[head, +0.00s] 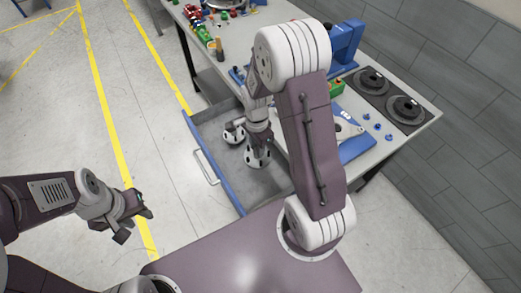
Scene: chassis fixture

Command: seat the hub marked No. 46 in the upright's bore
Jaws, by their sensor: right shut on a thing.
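My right gripper (257,140) reaches down into the open drawer and is shut on a grey hub (257,158) with a round, holed flange. A second similar hub (231,136) lies just left of it in the drawer. No number can be read on either hub. A blue upright-like fixture (346,40) stands on the bench, partly behind my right arm; its bore is not visible. My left gripper (136,223) is open and empty over the floor at the left, away from the bench.
The blue-fronted drawer (202,142) is pulled out from the bench (415,128). A blue plate with a pale metal part (348,131), blue knobs (377,127) and a black tray with two dark discs (404,106) occupy the bench's right. Small coloured parts crowd its far end.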

